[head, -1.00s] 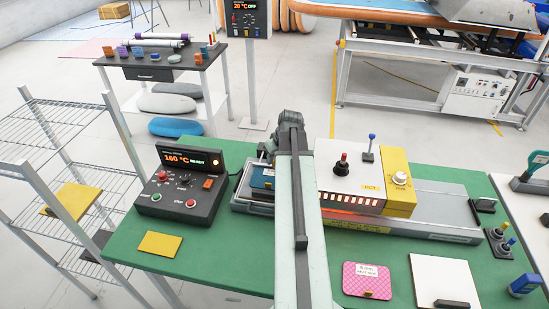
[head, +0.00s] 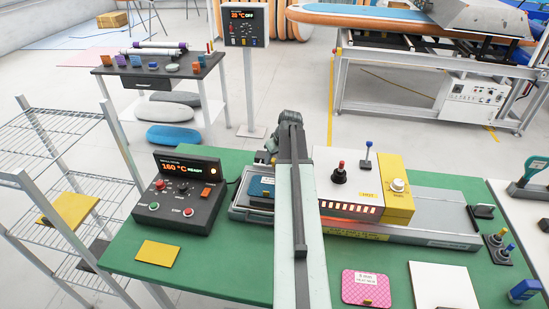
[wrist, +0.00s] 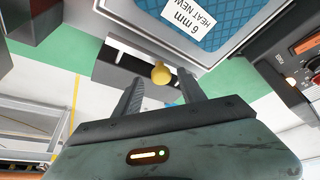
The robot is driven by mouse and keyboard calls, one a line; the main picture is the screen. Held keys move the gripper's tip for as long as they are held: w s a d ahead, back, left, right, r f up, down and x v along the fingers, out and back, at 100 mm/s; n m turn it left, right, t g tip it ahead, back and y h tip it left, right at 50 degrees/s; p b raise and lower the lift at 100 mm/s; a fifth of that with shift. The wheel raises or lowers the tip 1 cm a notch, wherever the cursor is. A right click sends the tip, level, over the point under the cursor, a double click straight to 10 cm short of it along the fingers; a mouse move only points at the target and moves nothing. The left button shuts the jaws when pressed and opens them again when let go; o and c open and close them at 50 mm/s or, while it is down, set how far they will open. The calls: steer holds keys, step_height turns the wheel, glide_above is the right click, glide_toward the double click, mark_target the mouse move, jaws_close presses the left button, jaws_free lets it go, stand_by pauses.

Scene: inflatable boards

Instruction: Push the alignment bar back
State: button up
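In the wrist view a round yellow knob (wrist: 161,74) sits between the tips of my gripper (wrist: 159,84), in front of a dark bar (wrist: 112,70), which may be the alignment bar. The fingers are apart, and I cannot tell whether they touch the knob. A blue patterned board (wrist: 205,12) labelled "6 mm" lies in a grey tray close by. In the head view the board (head: 262,187) shows left of my arm, in the low grey machine (head: 433,225) on the green table. My arm hides the gripper and the knob there.
A control box (head: 182,195) reading 160 °C READY stands left of the machine. A white and yellow heater unit (head: 397,205) marked HOT sits over the machine's bed, right of my arm. A yellow plate (head: 158,253) and a pink pad (head: 366,287) lie at the table's front.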

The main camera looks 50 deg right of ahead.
steer(key=p+v, duration=0.7)
steer(key=shift+s+r, duration=0.2)
steer(key=shift+r, duration=0.15)
